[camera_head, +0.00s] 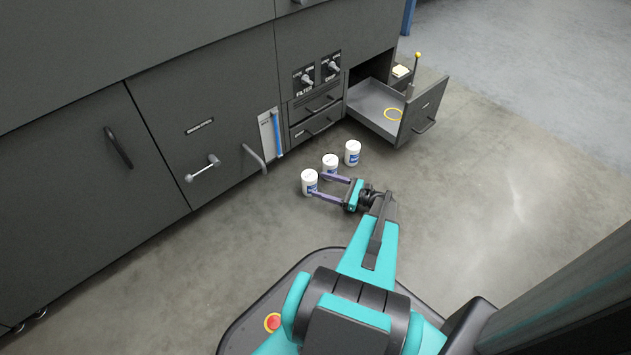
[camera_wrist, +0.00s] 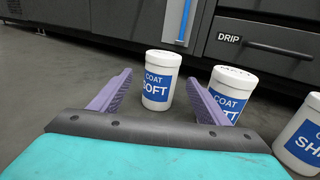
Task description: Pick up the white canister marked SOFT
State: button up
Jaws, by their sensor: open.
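My gripper also shows in the head view (camera_head: 318,184), low near the floor. Whether the fingertips reach past the canister's near side, I cannot tell.
A second white canister (camera_wrist: 234,86), label ending in "TT", stands close by my right finger. A third, marked "SH" (camera_wrist: 302,130), stands further right. Grey cabinets (camera_head: 205,130) rise behind them, with an open drawer (camera_head: 375,108) at upper right. The floor to the right is clear.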

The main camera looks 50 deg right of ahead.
aim_at(315, 182)
jog(key=shift+b+x, duration=0.95)
jog(key=shift+x, duration=0.9)
jog(key=shift+r, duration=0.1)
jog(key=c, duration=1.4)
